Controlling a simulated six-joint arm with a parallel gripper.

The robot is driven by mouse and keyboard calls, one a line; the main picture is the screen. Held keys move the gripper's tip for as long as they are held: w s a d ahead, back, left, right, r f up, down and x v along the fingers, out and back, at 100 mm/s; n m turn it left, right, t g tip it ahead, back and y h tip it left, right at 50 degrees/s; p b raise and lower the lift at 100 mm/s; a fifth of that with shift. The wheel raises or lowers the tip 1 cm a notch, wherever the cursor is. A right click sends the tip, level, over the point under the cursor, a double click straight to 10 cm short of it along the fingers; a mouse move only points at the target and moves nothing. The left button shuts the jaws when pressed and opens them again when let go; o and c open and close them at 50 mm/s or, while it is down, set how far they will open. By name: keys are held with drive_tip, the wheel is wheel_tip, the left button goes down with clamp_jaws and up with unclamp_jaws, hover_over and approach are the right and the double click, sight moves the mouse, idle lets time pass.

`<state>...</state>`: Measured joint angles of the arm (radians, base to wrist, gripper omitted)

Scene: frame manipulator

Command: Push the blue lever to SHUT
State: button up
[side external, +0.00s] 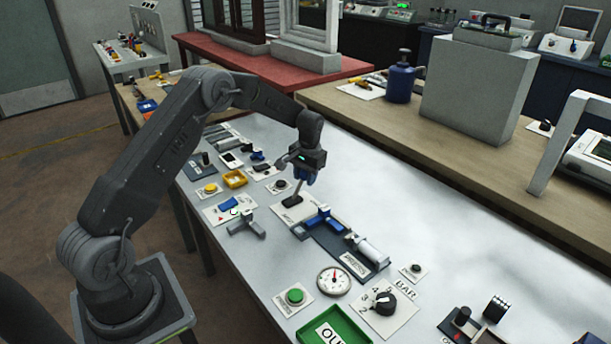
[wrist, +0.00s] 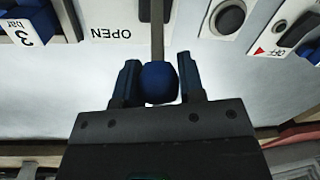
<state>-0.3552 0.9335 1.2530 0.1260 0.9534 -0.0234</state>
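The blue lever has a round blue knob (wrist: 158,82) on a grey shaft, seen in the wrist view. The shaft runs up to a white plate (wrist: 106,22) marked OPEN; no SHUT marking is readable. In the side view the lever's dark base (side external: 293,201) sits on the table just below my gripper (side external: 301,172). In the wrist view my gripper (wrist: 159,80) has its two dark blue fingers apart, one on each side of the knob. The gaps are narrow, and I cannot tell whether either finger touches it.
A blue clamp-like part (side external: 322,220) and a white cylinder (side external: 368,248) lie beside the lever.

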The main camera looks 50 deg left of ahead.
sight(298, 186)
clamp_jaws()
drive_tip(key=shift+r, duration=0.1)
drive_tip(key=shift+s+r+t, duration=0.3)
drive_tip(key=shift+s+t, duration=0.25)
drive_tip(key=shift+t, duration=0.35)
drive_tip(key=shift+s+d+r+t, duration=0.1)
drive_tip(key=shift+s+r+t, duration=0.05)
drive_tip(key=shift+s+t, duration=0.4)
drive_tip(key=shift+s+r+t, duration=0.15)
drive_tip(key=shift+s+t, duration=0.15)
drive_tip(key=shift+t, duration=0.45)
drive_tip(key=shift+o, duration=2.3)
unclamp_jaws()
drive_tip(key=shift+r, duration=0.15)
drive_tip(key=v, duration=1.3)
drive_tip(key=shift+s+r, duration=0.2)
drive_tip(key=shift+r, duration=0.1)
